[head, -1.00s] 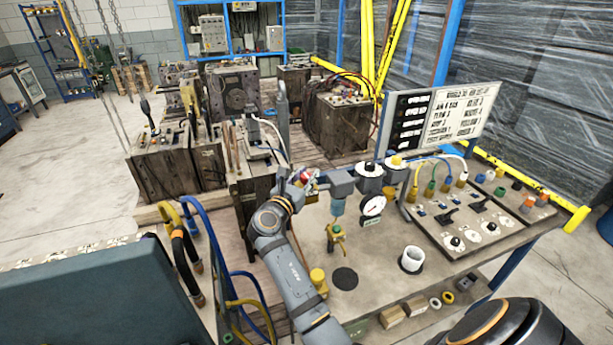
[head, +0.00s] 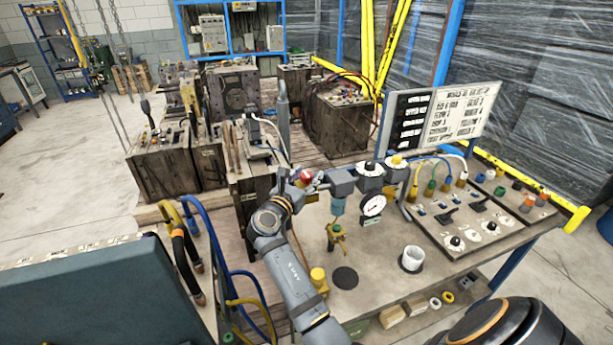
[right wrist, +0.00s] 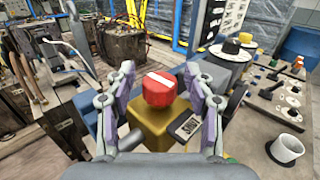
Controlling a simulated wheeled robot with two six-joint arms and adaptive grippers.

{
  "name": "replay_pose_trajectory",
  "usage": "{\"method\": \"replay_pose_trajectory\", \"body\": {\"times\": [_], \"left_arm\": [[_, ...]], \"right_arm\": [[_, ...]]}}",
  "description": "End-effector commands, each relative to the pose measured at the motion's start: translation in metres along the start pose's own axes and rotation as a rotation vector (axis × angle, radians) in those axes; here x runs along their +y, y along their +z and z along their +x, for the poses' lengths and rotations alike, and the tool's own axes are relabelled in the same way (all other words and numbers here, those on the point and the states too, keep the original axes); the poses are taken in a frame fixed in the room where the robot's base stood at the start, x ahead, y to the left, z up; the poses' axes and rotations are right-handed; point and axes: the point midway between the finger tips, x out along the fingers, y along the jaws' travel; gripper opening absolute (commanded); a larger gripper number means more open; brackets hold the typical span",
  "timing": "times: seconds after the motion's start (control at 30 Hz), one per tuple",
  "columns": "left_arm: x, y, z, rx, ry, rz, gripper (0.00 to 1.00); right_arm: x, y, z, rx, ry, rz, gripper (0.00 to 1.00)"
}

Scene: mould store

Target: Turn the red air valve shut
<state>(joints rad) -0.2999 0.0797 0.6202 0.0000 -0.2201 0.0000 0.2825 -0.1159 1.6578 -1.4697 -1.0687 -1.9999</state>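The red air valve is a red round knob with a white bar across its top. In the right wrist view the red knob (right wrist: 159,93) sits on a yellow body (right wrist: 152,125), between the two fingers of my right gripper (right wrist: 160,87). The fingers stand apart, with a visible gap on each side of the knob. In the head view the red knob (head: 306,175) shows small at the left end of the bench's air line, partly hidden by my right gripper (head: 303,181). My left gripper is not in view.
A grey regulator block (head: 341,181), a gauge (head: 373,206) and black knobs stand just right of the valve. A brass fitting (head: 336,236) and a white cup (head: 412,258) are on the bench. A small lettered plate (right wrist: 189,127) is beside the yellow body.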

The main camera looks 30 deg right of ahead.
Motion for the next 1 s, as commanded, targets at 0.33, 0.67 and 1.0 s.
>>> {"method": "replay_pose_trajectory", "body": {"times": [0.33, 0.67, 1.0], "left_arm": [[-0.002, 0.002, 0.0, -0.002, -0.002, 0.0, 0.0], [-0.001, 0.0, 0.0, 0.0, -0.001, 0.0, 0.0], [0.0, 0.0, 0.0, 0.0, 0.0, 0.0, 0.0]], "right_arm": [[0.0, 0.013, 0.0, -0.005, 0.0, 0.004, 0.54], [0.0, 0.082, -0.001, -0.005, 0.0, 0.006, 0.54], [0.0, 0.102, -0.001, -0.002, 0.001, 0.0, 0.54]]}}
